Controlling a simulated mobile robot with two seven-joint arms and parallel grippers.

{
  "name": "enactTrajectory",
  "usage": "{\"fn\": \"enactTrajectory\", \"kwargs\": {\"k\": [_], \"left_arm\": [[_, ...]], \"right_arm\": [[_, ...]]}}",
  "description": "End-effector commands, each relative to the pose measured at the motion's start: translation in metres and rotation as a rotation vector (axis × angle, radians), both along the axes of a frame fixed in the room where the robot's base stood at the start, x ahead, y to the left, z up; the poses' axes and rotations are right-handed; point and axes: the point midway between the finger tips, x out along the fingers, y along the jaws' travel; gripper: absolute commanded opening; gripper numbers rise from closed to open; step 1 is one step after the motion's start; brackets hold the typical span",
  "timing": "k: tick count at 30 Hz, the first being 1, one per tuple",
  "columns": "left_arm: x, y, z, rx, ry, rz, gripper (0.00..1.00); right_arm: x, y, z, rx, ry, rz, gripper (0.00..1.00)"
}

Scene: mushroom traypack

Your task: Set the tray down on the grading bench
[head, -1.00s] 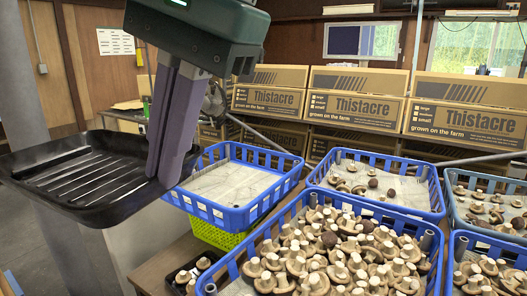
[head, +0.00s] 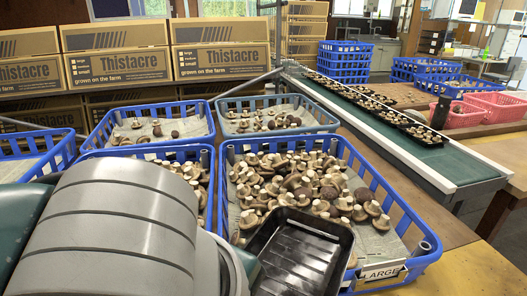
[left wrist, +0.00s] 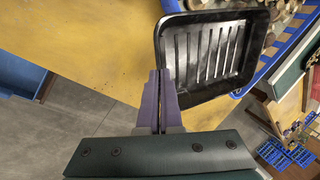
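The empty black ribbed tray (head: 299,254) is at the bottom centre of the head view, in front of the mushrooms and near wall of the blue crate labelled LARGE (head: 415,268). It also fills the upper middle of the left wrist view (left wrist: 208,60). There my left gripper (left wrist: 162,98) is shut on the tray's rim. In the head view my left arm covers the lower left, and the gripper fingers are hidden. A wooden bench top (head: 455,232) with a yellow surface (head: 465,275) beside it lies right of the crate. My right gripper is out of view.
Several blue crates of mushrooms stand behind and left of the tray, one being a crate (head: 150,107) at the back. A green conveyor (head: 440,160) carries several black trays of mushrooms (head: 425,136). Pink baskets (head: 497,107) stand far right. The yellow surface looks clear.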

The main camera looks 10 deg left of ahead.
Motion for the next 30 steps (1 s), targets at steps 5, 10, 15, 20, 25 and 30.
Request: {"fn": "enactTrajectory", "kwargs": {"k": [5,10,15,20,25,30], "left_arm": [[-0.018,-0.016,-0.047,-0.001,0.007,-0.34,0.0],[-0.031,-0.026,-0.077,-0.002,0.006,-0.597,0.0],[-0.04,-0.03,-0.095,-0.001,0.001,-0.75,0.0],[-0.044,-0.031,-0.102,0.001,-0.001,-0.805,0.0],[-0.044,-0.031,-0.111,0.002,-0.001,-0.81,0.0],[-0.044,-0.031,-0.13,0.002,0.0,-0.81,0.0]], "right_arm": [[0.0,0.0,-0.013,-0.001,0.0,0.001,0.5],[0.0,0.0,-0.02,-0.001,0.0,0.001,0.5],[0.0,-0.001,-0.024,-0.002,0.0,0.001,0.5],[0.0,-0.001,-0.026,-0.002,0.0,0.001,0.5],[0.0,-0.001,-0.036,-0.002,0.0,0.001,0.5],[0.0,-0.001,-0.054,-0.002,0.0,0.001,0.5]]}}
